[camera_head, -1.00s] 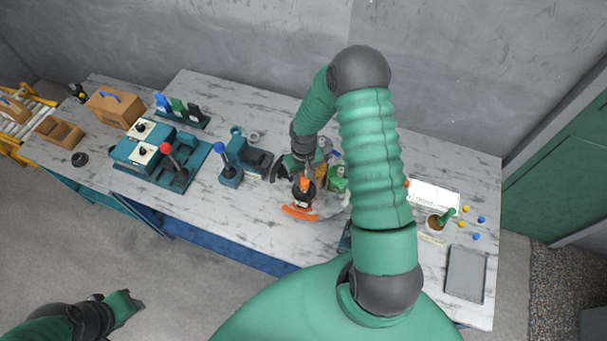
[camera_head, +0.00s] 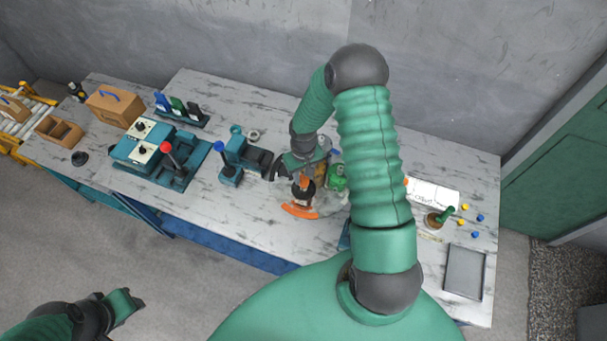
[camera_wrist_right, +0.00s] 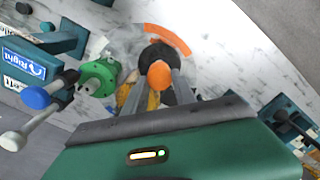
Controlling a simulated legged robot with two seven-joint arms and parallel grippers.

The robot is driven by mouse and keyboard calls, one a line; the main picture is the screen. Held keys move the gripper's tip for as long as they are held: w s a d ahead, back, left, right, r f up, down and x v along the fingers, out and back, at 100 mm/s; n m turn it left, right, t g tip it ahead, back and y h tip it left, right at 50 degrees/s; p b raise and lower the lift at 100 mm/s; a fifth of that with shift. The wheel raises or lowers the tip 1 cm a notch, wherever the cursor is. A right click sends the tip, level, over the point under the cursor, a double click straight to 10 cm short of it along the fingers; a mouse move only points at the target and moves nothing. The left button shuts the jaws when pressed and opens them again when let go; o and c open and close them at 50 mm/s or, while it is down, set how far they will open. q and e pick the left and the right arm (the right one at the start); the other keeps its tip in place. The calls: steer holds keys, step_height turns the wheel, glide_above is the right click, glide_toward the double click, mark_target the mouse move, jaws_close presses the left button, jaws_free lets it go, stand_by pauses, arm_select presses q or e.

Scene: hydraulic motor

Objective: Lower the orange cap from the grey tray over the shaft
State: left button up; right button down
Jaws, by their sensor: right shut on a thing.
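My right gripper (camera_head: 301,178) is shut on the orange cap (camera_wrist_right: 160,73). In the right wrist view the cap is between the two fingertips, in front of a black round part (camera_wrist_right: 158,51). In the head view the cap and black part stand above a round plate with an orange arc (camera_head: 299,211). I cannot tell whether the cap touches the shaft, which is not clearly visible. The grey tray (camera_head: 464,272) at the right front of the table looks empty. My left gripper (camera_head: 126,304) hangs off the table at lower left; its jaws are unclear.
A green part (camera_head: 337,178) stands close beside the right gripper. A blue-knobbed lever (camera_head: 220,148) and a red-knobbed lever (camera_head: 166,148) stand to the left. A small pot (camera_head: 436,221) and several small yellow and blue pieces lie right. The front left of the table is clear.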

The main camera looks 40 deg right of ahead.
steer(key=shift+w+f, duration=0.1)
steer(key=shift+w, duration=0.05)
steer(key=shift+d, duration=0.1)
steer(key=shift+f+b, duration=0.45)
steer(key=shift+f, duration=0.2)
steer(key=c, duration=0.9)
jaws_free()
steer(key=o, duration=0.4)
steer(key=shift+o, duration=0.2)
